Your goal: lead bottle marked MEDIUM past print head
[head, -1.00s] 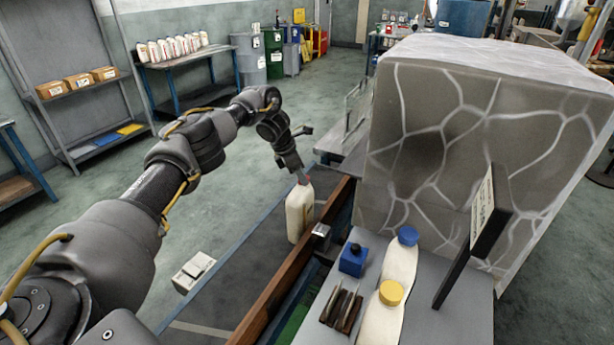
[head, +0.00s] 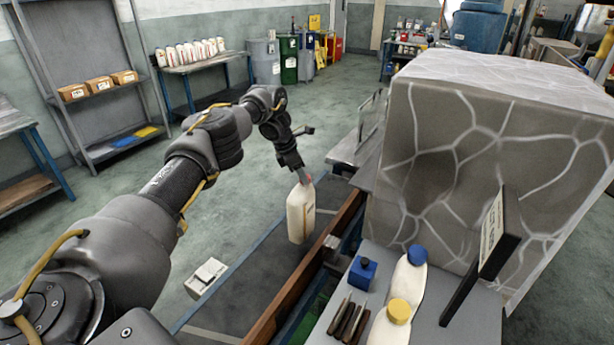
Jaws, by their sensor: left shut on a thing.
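A white bottle (head: 297,218) stands nearly upright over the dark belt strip (head: 240,285), beside the brown side rail. Its reddish cap is mostly hidden by my left gripper (head: 304,178), which is shut on the bottle's top. A narrow label edge shows on the bottle's right side, but I cannot read any marking. I cannot tell if its base touches the belt. A small metal block (head: 333,243) sits at the rail, near and to the right of the bottle; I cannot tell if it is the print head. My right gripper is out of view.
A grey side table (head: 437,322) at the right holds blue-capped (head: 410,277) and yellow-capped (head: 391,328) bottles, a blue block (head: 362,273) and a sign (head: 492,234). A large grey veined box (head: 440,150) stands behind it. A pale switch box (head: 206,277) is left of the belt.

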